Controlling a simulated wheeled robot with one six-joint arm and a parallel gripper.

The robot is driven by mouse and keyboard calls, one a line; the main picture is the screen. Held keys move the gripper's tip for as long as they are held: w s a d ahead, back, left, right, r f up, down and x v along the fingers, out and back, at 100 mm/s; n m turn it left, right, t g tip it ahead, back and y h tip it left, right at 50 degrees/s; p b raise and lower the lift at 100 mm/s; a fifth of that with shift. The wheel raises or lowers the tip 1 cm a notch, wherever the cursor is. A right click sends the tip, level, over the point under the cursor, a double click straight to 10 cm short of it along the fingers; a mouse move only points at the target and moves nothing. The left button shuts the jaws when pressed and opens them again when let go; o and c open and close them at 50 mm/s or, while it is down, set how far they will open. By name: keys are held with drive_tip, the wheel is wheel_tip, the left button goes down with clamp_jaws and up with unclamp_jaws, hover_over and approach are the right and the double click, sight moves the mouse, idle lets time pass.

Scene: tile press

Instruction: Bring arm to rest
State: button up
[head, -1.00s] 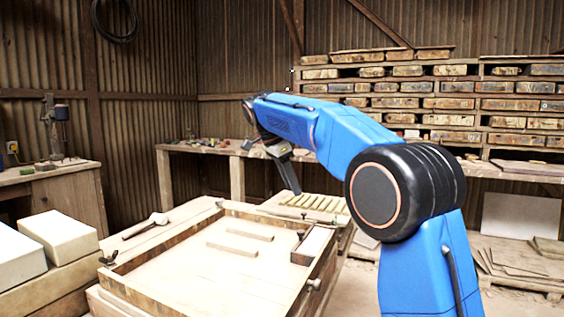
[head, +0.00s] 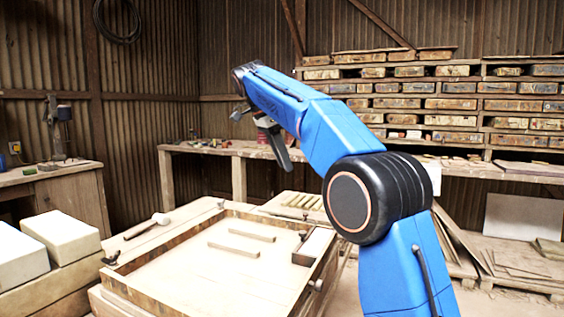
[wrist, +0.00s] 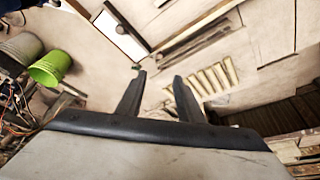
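My blue arm rises from the lower right in the head view and bends left at a large black joint. My gripper (head: 280,150) hangs from the far end of the arm, in the air above the wooden press frame (head: 310,268) and well clear of it. In the wrist view my gripper (wrist: 158,80) shows two dark fingers with a gap between them and nothing held. It is open.
A mallet (head: 150,224) lies at the frame's left, near white blocks (head: 60,236). Two wooden strips (head: 235,249) lie inside the frame. A workbench (head: 215,150) and stacked moulds (head: 450,103) stand behind. A green bucket (wrist: 50,68) shows in the wrist view.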

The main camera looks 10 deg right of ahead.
drive_tip(key=s+d+f+n+t+y, duration=0.1)
drive_tip(key=s+d+f+n, duration=0.1)
drive_tip(key=s+d+n, duration=0.3)
drive_tip(key=s+d+f+n+y, duration=0.1)
drive_tip(key=s+d+f, duration=0.2)
drive_tip(key=s, duration=0.5)
drive_tip(key=s+d+f+n+t, duration=0.1)
drive_tip(key=s+d+f+n, duration=0.1)
drive_tip(key=s+d+n, duration=0.3)
drive_tip(key=s+d+f+n+t+y, duration=0.2)
drive_tip(key=s+f+n, duration=0.3)
drive_tip(key=s+f, duration=2.1)
drive_tip(key=shift+d, duration=0.3)
